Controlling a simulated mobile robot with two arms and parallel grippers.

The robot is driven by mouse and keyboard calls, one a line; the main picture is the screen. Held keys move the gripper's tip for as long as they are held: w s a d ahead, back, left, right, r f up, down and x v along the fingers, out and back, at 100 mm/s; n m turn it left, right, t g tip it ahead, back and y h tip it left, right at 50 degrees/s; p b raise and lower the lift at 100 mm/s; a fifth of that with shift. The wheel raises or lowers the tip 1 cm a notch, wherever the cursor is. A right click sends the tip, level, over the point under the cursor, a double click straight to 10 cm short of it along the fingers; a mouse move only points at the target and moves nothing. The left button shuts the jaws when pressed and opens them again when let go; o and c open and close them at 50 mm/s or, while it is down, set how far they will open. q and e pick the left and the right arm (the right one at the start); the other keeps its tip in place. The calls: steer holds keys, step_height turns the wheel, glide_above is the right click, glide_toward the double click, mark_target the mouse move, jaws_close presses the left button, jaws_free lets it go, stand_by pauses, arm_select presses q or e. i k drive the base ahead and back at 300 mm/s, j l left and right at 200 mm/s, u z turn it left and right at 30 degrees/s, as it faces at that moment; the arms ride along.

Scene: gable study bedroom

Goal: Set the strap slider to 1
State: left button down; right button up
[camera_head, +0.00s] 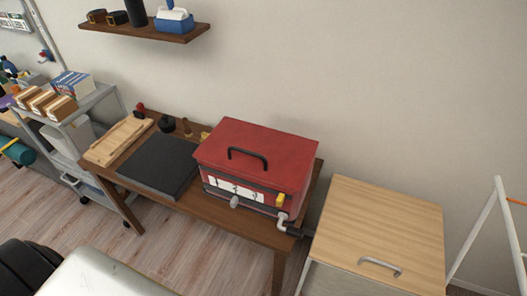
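A red box (258,154) with a black handle on its lid stands on the brown wooden table. A dark strap or rail runs along its front, with white label plates (234,190) on it. A small yellow piece (281,200) sits near the right end of this strap and looks like the slider. The marks on the plates are too small to read. A grey knob (235,202) sits below the plates, and a bent grey piece with a dark end (287,226) sticks out at the lower right corner. Neither gripper is in view.
A dark flat pad (158,165) and a wooden tray (118,139) lie left of the box on the table (230,222). A light wood cabinet (385,225) stands close on the right. A wall shelf (150,31) hangs above. A grey cart (95,100) stands at left.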

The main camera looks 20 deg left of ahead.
mark_target(234, 202)
steer(key=u, duration=1)
steer(key=k+j, duration=0.05)
